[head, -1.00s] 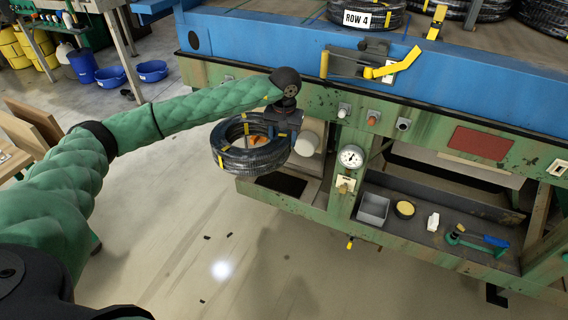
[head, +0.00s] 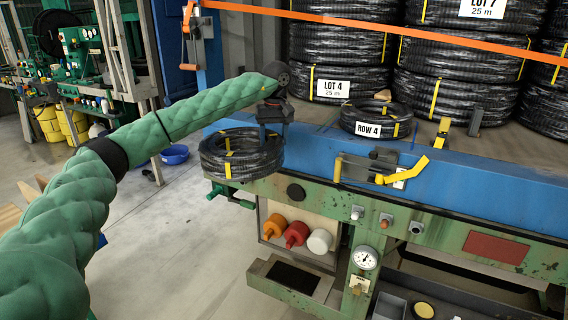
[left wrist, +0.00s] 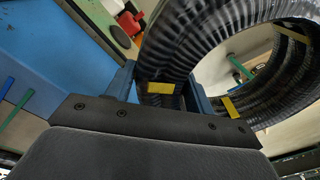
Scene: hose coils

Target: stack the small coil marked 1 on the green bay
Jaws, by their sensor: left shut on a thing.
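My left gripper (head: 272,120) is shut on a small black coil (head: 243,166) with yellow bands and holds it by its right side, roughly level, in front of the blue deck's left end. In the left wrist view the coil (left wrist: 205,40) passes between the fingers of the gripper (left wrist: 160,88). No number shows on it. Another small coil labelled ROW 4 (head: 392,128) lies on the deck. My right gripper is out of view.
Tall coil stacks, one labelled LOT 4 (head: 330,88), stand behind the deck, with an orange strap (head: 400,25) across them. A yellow-handled clamp (head: 402,170) sits on the front edge of the blue deck (head: 480,190).

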